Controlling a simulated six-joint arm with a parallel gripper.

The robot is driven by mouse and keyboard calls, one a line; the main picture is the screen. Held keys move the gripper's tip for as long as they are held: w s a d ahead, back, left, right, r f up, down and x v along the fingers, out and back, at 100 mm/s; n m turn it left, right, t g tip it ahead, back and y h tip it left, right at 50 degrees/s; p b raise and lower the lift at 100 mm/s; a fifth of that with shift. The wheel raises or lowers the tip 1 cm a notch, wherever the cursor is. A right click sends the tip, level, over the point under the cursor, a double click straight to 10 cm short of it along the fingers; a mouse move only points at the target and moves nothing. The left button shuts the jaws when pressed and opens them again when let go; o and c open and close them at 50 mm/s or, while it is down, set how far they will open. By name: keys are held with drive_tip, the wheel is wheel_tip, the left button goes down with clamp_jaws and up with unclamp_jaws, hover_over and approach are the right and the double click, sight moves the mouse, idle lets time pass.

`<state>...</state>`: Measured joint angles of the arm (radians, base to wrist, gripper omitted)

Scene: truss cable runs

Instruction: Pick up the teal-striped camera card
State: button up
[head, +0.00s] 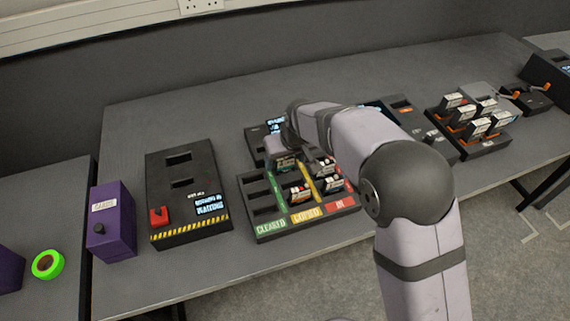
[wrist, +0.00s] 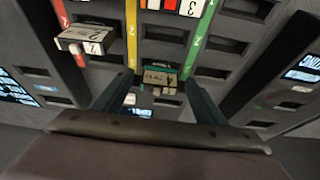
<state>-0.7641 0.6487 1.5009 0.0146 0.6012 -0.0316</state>
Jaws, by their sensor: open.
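A dark card with a pale teal-green band (wrist: 160,76) stands in the back of the column between the yellow and green strips of the slotted tray (head: 262,235). In the head view this card (head: 285,162) is partly hidden by my gripper. In the wrist view my gripper (wrist: 160,88) is open, with one finger to each side of the card. I cannot tell whether either finger touches it. My gripper is also over the tray's back in the head view (head: 281,148).
Other cards stand in the tray: one (head: 298,190) in front in the same column, and white-labelled ones (head: 325,166) in the red-labelled column. The green-labelled column looks empty. A black box with a red switch (head: 158,216) stands left. A card rack (head: 482,150) stands right.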

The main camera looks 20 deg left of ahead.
drive_tip(key=shift+x, duration=0.85)
drive_tip(key=shift+r, duration=0.1)
drive_tip(key=c, duration=1.1)
drive_tip(key=shift+c, duration=0.2)
